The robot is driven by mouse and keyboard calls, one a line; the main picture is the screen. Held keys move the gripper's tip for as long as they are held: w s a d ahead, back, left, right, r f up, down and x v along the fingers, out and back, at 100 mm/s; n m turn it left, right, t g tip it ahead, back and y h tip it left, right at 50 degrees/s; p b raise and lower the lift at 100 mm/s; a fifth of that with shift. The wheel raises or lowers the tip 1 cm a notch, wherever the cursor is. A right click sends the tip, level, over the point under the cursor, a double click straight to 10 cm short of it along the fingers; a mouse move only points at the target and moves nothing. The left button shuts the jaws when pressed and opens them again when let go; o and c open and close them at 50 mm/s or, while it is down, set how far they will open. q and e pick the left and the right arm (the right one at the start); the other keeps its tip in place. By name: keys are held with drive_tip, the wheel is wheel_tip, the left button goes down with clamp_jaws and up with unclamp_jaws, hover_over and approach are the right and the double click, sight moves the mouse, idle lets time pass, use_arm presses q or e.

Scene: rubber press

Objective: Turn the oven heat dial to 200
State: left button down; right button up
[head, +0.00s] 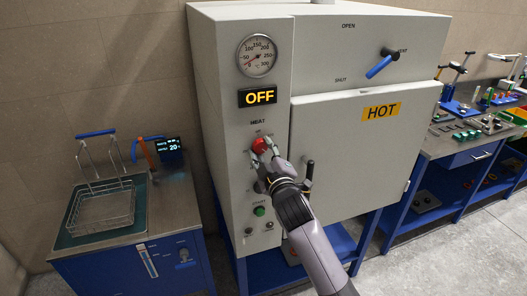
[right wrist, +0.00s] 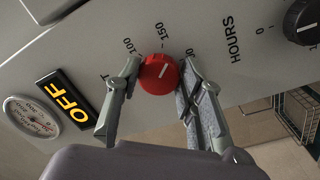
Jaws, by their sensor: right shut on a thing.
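The red heat dial (head: 259,145) sits on the oven's (head: 229,70) control panel below the word HEAT. My right gripper (head: 267,150) is shut on it. In the right wrist view, the dial (right wrist: 159,74) lies between the two fingers of the gripper (right wrist: 158,84). Its white mark slants up and to the right, between the 150 label and a label partly hidden by the right finger. The 100 label is near the left finger. The display (head: 258,96) reads OFF. The round gauge (head: 257,56) above has its needle at the low end. My left gripper is not in view.
The oven door (head: 352,150) is closed and carries a HOT sign (head: 381,111). A wire basket (head: 103,210) stands on the left bench. A second, black dial (right wrist: 303,22) is beside the HOURS label.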

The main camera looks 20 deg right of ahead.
drive_tip(key=m, duration=0.4)
drive_tip(key=shift+a+f+p, duration=0.1)
drive_tip(key=shift+f+p, duration=0.05)
drive_tip(key=shift+p, duration=0.15)
drive_tip(key=shift+m+p, duration=0.45)
drive_tip(key=shift+m, duration=1.55)
drive_tip(key=shift+f+g, duration=0.1)
drive_tip(key=shift+g, duration=0.2)
drive_tip(key=o, duration=1.1)
drive_tip(key=shift+o, duration=0.2)
drive_tip(key=shift+s, duration=0.1)
drive_tip(key=s, duration=1.2)
drive_tip(key=shift+a, duration=0.25)
drive_tip(key=shift+w, duration=0.1)
